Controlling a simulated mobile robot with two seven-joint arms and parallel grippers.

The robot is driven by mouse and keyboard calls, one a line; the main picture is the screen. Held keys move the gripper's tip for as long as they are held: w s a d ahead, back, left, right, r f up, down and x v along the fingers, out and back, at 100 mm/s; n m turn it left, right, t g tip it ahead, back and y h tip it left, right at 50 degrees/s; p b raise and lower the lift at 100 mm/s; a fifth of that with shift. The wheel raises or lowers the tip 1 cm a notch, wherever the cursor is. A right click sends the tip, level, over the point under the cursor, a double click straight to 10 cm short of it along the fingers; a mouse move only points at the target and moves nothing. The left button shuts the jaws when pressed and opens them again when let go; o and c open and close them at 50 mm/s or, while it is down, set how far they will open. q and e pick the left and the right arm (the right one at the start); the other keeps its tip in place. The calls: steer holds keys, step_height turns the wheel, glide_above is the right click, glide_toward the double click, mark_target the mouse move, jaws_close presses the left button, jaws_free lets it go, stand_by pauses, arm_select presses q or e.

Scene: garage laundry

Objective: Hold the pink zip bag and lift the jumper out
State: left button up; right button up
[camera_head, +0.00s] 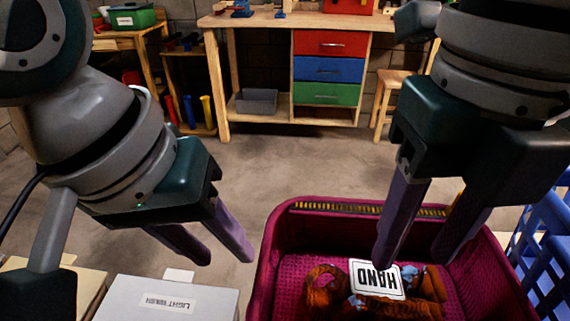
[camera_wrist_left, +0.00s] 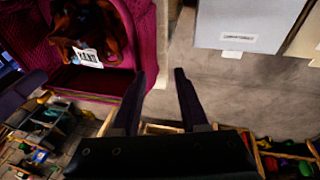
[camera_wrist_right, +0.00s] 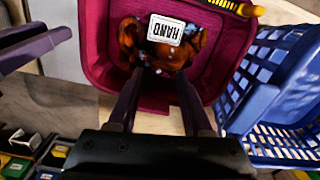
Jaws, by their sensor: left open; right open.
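The pink zip bag (camera_head: 268,262) stands open at the bottom right of the head view, with a yellow zip strip along its far rim. The jumper (camera_head: 318,290), rust-orange with blue-grey patches, lies crumpled inside it. A white card reading HAND (camera_head: 376,279) lies on the jumper. My right gripper (camera_head: 412,258) is open and empty above the bag, fingers pointing down towards the jumper; whether they touch it I cannot tell. My left gripper (camera_head: 228,258) is open and empty, left of the bag and apart from it. The bag also shows in the right wrist view (camera_wrist_right: 98,40).
A blue plastic basket (camera_head: 545,262) stands right of the bag. A pale box labelled LIGHT (camera_head: 125,300) is at the lower left. A wooden workbench (camera_head: 262,20) with red, blue and green drawers stands behind, with open floor between.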

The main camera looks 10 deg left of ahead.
mark_target(258, 272)
arm_select(q)
steer(key=d, duration=0.1)
steer(key=d+g, duration=0.1)
steer(key=d+m, duration=0.1)
steer(key=shift+w+d+r, duration=0.35)
steer(key=shift+r, duration=0.05)
steer(key=shift+s+d+f+g+y, duration=0.1)
steer(key=shift+s+d+g+y, duration=0.1)
steer(key=shift+g+y, duration=0.3)
steer(key=shift+a+f+y, duration=0.15)
steer(key=shift+y, duration=0.15)
steer(key=shift+s+f+g, duration=0.1)
steer(key=shift+f+g, duration=0.1)
steer(key=shift+g, duration=0.1)
step_height(258, 272, down, 10)
steer(key=shift+r, duration=0.25)
steer(key=shift+c, duration=0.3)
jaws_close()
